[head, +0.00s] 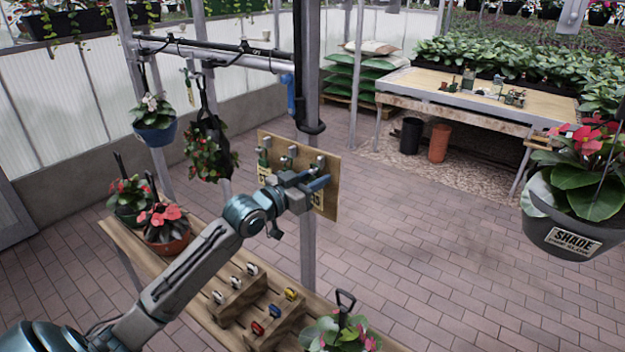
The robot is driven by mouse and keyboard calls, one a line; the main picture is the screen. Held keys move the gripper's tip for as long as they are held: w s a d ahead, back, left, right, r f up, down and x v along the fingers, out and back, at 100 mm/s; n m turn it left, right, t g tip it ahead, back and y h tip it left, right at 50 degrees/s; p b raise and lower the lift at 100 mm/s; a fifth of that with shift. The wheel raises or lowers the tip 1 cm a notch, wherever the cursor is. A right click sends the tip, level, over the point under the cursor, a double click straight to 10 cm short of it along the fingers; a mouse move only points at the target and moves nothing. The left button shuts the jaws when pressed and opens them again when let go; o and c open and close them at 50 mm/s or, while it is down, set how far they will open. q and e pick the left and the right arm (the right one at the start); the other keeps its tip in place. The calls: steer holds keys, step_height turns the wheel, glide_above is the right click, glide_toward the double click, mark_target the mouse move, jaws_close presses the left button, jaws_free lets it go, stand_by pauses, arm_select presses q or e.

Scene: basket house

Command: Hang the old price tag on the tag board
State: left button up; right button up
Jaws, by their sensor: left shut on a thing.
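The tag board (330,205) is a wooden panel with several metal hooks, fixed by a grey post beyond the bench. A yellow tag (264,173) hangs at its left side. My left gripper (318,182) is in front of the board's right half, with its blue fingers shut. A yellow tag with dark print (317,198), which I take for the old price tag, shows just below the fingers. The gripper hides its upper part, and I cannot tell whether it touches a hook. My right gripper is not in view.
A wooden bench (198,322) below holds a rack (258,318) with small coloured items and potted flowers. Hanging pots are at left, and a dark pot labelled SHADE (575,232) hangs at right. A potting table (470,97) stands behind. The brick floor at right is clear.

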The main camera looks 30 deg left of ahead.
arm_select(q)
steer(key=shift+f, duration=0.5)
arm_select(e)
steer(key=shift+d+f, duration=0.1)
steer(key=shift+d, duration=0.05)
arm_select(q)
steer(key=o, duration=0.6)
steer(key=shift+c, duration=0.2)
steer(key=shift+o, duration=1.3)
steer(key=shift+d, duration=0.1)
steer(key=shift+d+r, duration=0.2)
steer(key=shift+a, duration=0.1)
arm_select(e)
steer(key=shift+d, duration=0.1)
arm_select(q)
steer(key=shift+a, duration=0.1)
steer(key=shift+r, duration=0.1)
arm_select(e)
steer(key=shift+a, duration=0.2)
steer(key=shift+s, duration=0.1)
